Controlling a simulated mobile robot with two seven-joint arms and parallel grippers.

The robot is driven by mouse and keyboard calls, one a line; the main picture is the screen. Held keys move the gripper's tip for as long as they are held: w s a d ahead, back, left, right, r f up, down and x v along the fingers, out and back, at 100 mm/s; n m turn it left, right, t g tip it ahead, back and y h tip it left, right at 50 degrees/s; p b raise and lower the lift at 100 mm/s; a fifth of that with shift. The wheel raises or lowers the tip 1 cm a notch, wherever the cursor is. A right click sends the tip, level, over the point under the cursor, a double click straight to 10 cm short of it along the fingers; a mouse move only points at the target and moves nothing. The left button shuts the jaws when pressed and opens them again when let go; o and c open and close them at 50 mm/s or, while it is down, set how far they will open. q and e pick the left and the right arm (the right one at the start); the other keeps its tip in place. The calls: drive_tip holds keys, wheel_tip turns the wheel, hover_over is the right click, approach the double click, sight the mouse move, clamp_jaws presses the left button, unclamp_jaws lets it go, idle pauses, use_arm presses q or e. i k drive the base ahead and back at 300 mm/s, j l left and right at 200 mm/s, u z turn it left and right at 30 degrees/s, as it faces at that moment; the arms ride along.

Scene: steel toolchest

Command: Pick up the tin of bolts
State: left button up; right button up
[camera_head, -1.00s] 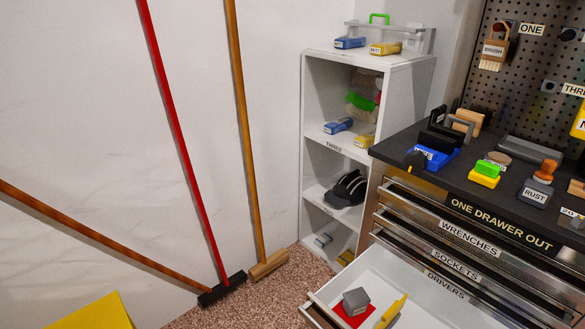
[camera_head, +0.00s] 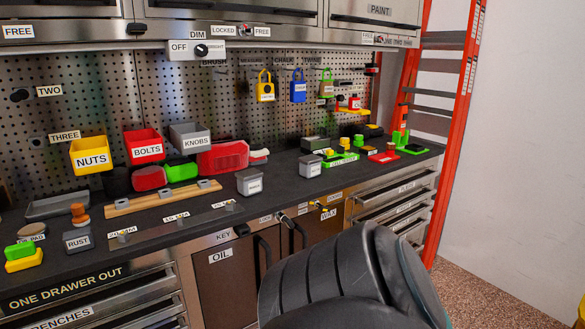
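A red bin labelled BOLTS (camera_head: 147,147) hangs on the pegboard at left, between the yellow NUTS bin (camera_head: 92,155) and the grey KNOBS bin (camera_head: 194,138). Two small grey tins stand on the dark worktop: one near the middle (camera_head: 249,182) and one farther right (camera_head: 310,167). Their labels are too small to read, so I cannot tell whether either holds bolts. Neither of my grippers is in view.
A wooden rail (camera_head: 163,198) lies on the worktop (camera_head: 280,198) left of the tins. Green, yellow and red items crowd its right end. Cabinets overhang the back. A red ladder (camera_head: 455,130) stands at right. A large dark rounded form covers the lower middle.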

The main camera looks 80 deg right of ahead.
sight(310, 166)
drive_tip(key=z, duration=2.65)
drive_tip(key=u, duration=0.85)
drive_tip(key=l+u, duration=0.2)
drive_tip(key=u, duration=0.15)
drive_tip(key=i+l+u, duration=0.1)
drive_tip(key=l+u, duration=0.4)
drive_tip(key=u, duration=0.2)
drive_tip(key=l+u, duration=0.25)
drive_tip(key=l, duration=0.2)
drive_tip(key=k+l+u, duration=0.15)
drive_tip(key=l+u, duration=0.15)
drive_tip(key=k+l+u, duration=0.1)
drive_tip(key=l, duration=0.25)
drive_tip(key=l+u, duration=0.1)
drive_tip(key=l, duration=0.25)
drive_tip(key=k+l+u, duration=0.1)
drive_tip(key=k+l, duration=0.15)
drive_tip(key=l, duration=0.2)
drive_tip(key=k+l, duration=0.15)
drive_tip(key=l, duration=0.2)
drive_tip(key=k+l, duration=0.1)
drive_tip(key=l, duration=0.25)
drive_tip(key=u, duration=0.05)
